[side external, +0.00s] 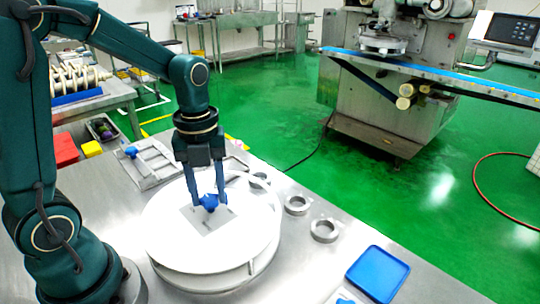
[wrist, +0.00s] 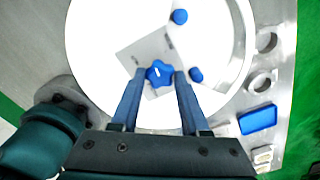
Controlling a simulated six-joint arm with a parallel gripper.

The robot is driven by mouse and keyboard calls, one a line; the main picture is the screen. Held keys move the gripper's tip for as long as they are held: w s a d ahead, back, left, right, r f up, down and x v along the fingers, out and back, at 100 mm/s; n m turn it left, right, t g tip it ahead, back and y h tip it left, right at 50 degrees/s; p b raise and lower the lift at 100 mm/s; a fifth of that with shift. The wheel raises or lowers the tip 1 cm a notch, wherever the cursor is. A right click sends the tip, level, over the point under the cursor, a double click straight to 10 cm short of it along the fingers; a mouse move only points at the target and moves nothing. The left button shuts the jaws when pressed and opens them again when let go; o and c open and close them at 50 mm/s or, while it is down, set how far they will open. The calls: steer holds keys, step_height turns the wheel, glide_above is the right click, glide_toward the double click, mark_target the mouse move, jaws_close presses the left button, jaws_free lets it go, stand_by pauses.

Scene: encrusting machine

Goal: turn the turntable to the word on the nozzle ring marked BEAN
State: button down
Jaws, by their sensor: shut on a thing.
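The turntable is a large white round disc (side external: 170,225) on the steel bench; it also fills much of the wrist view (wrist: 95,60). A grey square plate (side external: 190,213) lies at its middle, with a blue lobed knob (wrist: 159,72) bearing a white mark. My gripper (side external: 208,200) points straight down at the disc's middle, its fingers shut on the knob from both sides. Metal rings (side external: 297,205) (side external: 324,230) stand on the bench right of the disc. Small dark marks on the plate and any words on the rings are too small to read.
In the wrist view two more small blue pieces (wrist: 180,16) (wrist: 196,75) show over the disc. A blue tray (side external: 378,274) lies at the front right of the bench. A metal tray (side external: 155,165) with compartments stands behind the disc, left of my gripper.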

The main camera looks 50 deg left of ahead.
steer(key=shift+r+m, duration=0.1)
steer(key=shift+m, duration=2.8)
steer(key=shift+c, duration=2)
jaws_free()
steer(key=shift+r, duration=2.5)
